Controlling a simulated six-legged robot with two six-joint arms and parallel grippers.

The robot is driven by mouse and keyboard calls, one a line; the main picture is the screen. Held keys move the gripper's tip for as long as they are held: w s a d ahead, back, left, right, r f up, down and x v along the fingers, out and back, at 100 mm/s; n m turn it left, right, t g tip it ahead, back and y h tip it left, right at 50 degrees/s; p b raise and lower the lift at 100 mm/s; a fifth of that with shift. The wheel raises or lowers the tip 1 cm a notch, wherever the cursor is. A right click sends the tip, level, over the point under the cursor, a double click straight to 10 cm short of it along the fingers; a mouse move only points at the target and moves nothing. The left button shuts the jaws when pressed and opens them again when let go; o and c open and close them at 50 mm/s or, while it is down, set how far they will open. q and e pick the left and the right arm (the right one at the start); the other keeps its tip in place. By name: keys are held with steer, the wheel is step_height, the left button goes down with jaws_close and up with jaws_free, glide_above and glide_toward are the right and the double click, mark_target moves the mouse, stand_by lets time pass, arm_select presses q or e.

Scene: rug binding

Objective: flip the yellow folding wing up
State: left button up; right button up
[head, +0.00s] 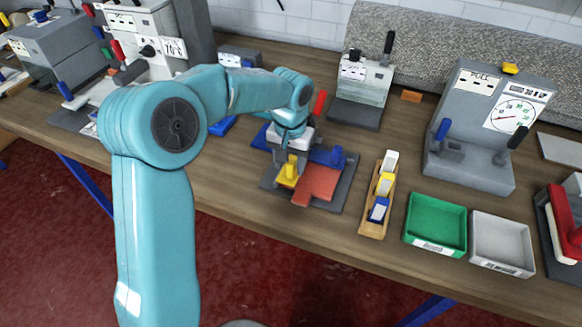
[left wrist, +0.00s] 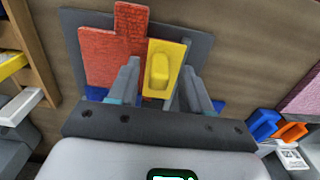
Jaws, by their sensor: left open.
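The yellow folding wing (head: 288,173) is a small plate with a raised grip, on the dark grey base of a fixture (head: 343,193) on the bench. In the left wrist view the yellow wing (left wrist: 167,62) shows face-on, beside a red-orange stepped piece (left wrist: 112,50). That piece (head: 318,182) lies to the right of the wing in the head view. My left gripper (head: 290,156) is over the wing from behind. Its open fingers (left wrist: 160,88) straddle the near end of the wing in the wrist view; contact cannot be told. My right gripper is in neither view.
A wooden rack (head: 372,222) with white, yellow and blue pieces stands to the right. Beyond it are a green bin (head: 436,222), a grey bin (head: 502,243) and a grey machine with a dial (head: 478,120).

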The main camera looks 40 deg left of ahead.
arm_select(q)
steer(key=f, duration=0.2)
steer(key=shift+w+a+f, duration=0.1)
steer(key=shift+w+f, duration=0.25)
steer(key=shift+w, duration=0.05)
steer(key=shift+f, duration=0.2)
steer(key=shift+s+r, duration=0.15)
steer(key=shift+s, duration=0.15)
steer(key=shift+w, duration=0.25)
steer(key=c, duration=0.4)
jaws_close()
